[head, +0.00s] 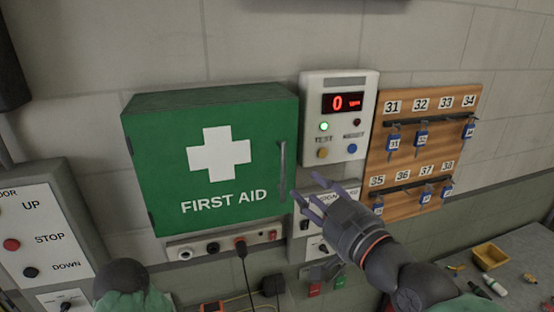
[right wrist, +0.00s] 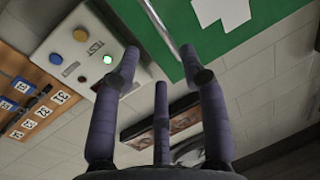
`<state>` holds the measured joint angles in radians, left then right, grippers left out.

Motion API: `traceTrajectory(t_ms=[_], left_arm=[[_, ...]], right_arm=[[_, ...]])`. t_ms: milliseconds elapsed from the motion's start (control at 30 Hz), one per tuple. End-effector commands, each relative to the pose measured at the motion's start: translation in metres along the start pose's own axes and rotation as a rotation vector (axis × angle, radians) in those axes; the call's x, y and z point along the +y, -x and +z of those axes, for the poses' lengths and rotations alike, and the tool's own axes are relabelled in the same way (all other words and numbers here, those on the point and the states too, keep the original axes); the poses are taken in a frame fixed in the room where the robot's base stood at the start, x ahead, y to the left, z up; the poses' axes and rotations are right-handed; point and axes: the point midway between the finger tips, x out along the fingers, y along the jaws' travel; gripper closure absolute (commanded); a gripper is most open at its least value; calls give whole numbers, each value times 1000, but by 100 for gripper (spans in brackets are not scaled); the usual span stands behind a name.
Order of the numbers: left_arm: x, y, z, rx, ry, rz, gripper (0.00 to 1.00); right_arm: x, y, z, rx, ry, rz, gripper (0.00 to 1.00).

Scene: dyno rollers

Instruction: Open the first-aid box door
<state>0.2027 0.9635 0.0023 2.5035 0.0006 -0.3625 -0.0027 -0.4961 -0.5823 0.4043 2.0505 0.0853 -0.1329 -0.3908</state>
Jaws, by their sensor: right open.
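The green first-aid box (head: 175,155) hangs on the wall with its door shut, a white cross and FIRST AID on its front. Its vertical grey handle (head: 282,168) is at the right edge of the door. My right gripper (head: 308,194) is open and empty, just right of and below the handle, apart from it. In the right wrist view the green door (right wrist: 262,30) and the handle (right wrist: 158,22) lie beyond the open fingers (right wrist: 165,75). Part of my left arm seems to show at the bottom left; its fingers are not visible.
A white meter box (head: 338,130) with a red display is right of the first-aid box. A wooden key board (head: 410,160) hangs further right. A socket strip (head: 222,246) with a plugged cable runs below the box. A DOOR UP/STOP/DOWN panel (head: 40,225) is at left.

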Motion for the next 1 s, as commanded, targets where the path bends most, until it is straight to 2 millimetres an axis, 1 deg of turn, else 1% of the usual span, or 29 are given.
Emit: traceTrajectory(t_ms=[67, 167, 500, 700, 800, 1000], left_arm=[[0, 0, 0, 0, 0, 0, 60], [0, 0, 0, 0, 0, 0, 60], [2, 5, 0, 0, 0, 0, 60], [4, 10, 0, 0, 0, 0, 60], [4, 11, 0, 0, 0, 0, 60], [4, 12, 0, 0, 0, 0, 60]], right_arm=[[0, -3, -1, 1, 1, -1, 56], [-1, -12, 0, -2, 1, -2, 56], [-1, -65, 0, -2, 1, -2, 56], [-1, -91, -1, -1, 0, -2, 56], [0, -99, -1, -1, 0, -1, 56], [0, -107, -1, 1, 0, -1, 56]])
